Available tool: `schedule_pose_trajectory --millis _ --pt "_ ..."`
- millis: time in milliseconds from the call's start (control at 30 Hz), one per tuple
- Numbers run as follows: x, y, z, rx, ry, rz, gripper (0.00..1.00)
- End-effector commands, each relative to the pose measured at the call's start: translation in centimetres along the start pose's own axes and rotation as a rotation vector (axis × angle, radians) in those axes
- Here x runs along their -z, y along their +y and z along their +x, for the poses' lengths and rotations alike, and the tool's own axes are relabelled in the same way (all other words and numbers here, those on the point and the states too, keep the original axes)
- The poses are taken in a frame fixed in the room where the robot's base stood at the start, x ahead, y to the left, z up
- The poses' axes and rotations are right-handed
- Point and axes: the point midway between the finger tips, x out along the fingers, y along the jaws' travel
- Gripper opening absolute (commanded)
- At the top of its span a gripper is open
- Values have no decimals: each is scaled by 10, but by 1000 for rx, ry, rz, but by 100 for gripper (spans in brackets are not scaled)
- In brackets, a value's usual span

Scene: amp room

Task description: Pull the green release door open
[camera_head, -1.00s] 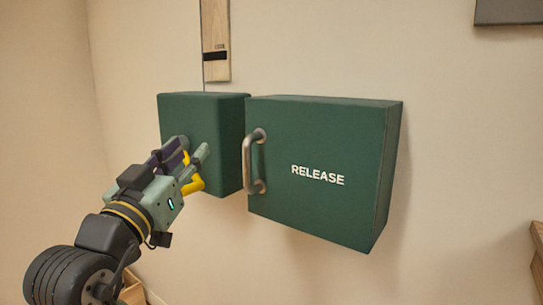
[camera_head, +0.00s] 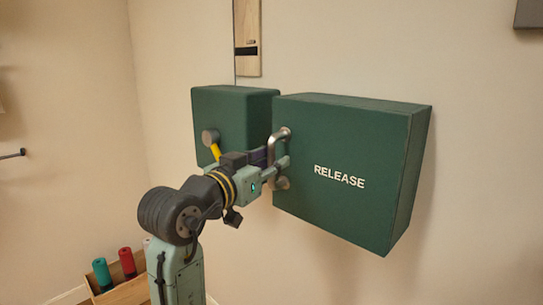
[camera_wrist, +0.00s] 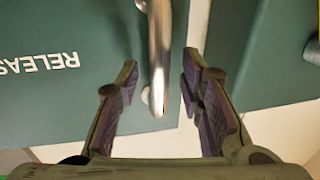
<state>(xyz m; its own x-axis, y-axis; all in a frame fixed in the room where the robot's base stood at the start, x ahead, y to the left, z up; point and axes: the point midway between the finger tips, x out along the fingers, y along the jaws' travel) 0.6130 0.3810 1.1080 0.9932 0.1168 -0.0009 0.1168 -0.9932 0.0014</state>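The green release door (camera_head: 350,150) is the front of a wall box marked RELEASE, and it looks closed. Its metal bar handle (camera_head: 273,150) stands upright at the door's left edge. My gripper (camera_head: 280,163) is at the handle's lower half. In the wrist view the handle (camera_wrist: 159,55) runs between the two dark finger pads of my open gripper (camera_wrist: 160,92), with a gap on both sides. The door (camera_wrist: 75,75) fills the left of that view, with its lettering upside down.
A wooden strip (camera_head: 247,40) hangs above. A wooden tray (camera_head: 125,292) with coloured cylinders is low at left.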

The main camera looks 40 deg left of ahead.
Motion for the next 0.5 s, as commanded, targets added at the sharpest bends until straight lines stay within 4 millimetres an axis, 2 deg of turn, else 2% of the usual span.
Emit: schedule_pose_trajectory --millis 133,400,500 --pt "0 0 8 2 0 1 35" --pt "0 0 9 1 0 1 35" --pt "0 0 9 1 0 1 28"
